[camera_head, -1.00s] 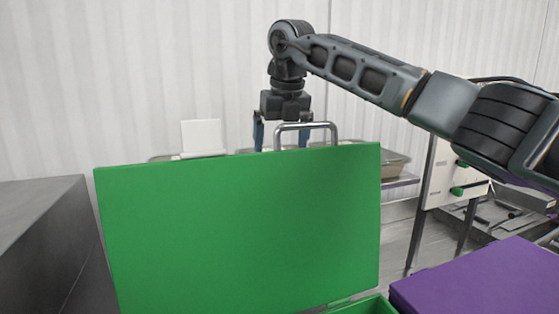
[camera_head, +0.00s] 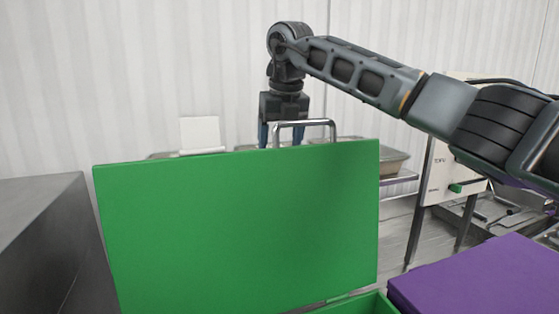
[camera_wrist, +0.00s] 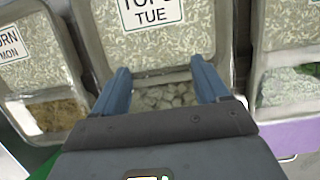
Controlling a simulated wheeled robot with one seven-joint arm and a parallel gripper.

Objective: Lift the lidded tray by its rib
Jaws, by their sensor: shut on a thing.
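The lidded tray (camera_wrist: 165,48) is in the middle of the wrist view. Rice shows in its upper compartment and pale chunks in the lower one, with a "TUE" label (camera_wrist: 150,12) on top. My gripper (camera_wrist: 163,88) has its two blue fingers spread wide, one on each side of the tray's lower part, shut on the tray's rib. The rib's exact shape is hard to make out. In the head view, my gripper (camera_head: 281,137) points down behind the green panel, which hides its fingertips and the tray.
A tray labelled "MON" (camera_wrist: 42,62) stands close on the left, and another tray with green food (camera_wrist: 287,88) on the right. A purple box (camera_head: 480,275) is at lower right.

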